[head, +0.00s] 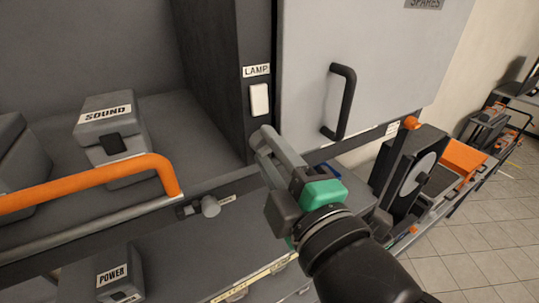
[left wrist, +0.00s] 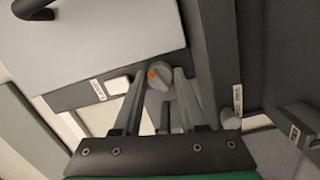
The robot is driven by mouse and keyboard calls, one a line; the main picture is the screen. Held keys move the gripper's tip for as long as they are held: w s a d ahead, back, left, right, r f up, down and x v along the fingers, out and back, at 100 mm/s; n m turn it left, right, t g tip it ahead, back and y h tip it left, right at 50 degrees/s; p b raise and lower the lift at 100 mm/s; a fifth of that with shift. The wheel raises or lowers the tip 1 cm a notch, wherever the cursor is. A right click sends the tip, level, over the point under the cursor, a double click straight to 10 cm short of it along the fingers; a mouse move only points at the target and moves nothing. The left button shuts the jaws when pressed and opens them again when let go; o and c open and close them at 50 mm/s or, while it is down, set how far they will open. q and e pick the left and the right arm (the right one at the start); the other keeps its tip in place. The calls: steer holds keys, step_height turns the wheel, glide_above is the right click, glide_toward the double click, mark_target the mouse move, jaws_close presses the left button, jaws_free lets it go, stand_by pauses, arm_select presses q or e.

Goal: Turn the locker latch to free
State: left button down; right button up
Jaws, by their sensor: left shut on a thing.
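The locker latch (left wrist: 161,76) is a round grey knob with an orange mark, seen between my fingertips in the left wrist view. My left gripper (head: 268,143) is shut on it, just below the LAMP switch in the head view; its fingers hide the latch there. The gripper also shows in the left wrist view (left wrist: 159,85), one finger on each side of the knob. The light grey locker door (head: 395,70) stands right of the gripper and looks closed. Its black handle (head: 347,100) is upright. My right gripper is not in view.
The white LAMP switch (head: 259,99) sits right above my fingers. A SOUND box (head: 110,115) and an orange rail (head: 110,178) are at left. Another small knob (head: 210,206) is on the lower rail. A POWER box (head: 120,275) is below.

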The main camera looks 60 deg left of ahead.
arm_select(q)
steer(key=shift+n+b, duration=0.9)
steer(key=shift+n, duration=1.1)
steer(key=c, duration=0.8)
jaws_free()
steer(key=shift+o, duration=0.2)
steer(key=s+d+b, duration=0.1)
steer(key=d+b, duration=0.1)
steer(key=d, duration=0.9)
steer(key=shift+s+d+f, duration=0.3)
steer(key=shift+s+f, duration=0.05)
steer(key=shift+f, duration=0.1)
steer(key=shift+o, duration=0.2)
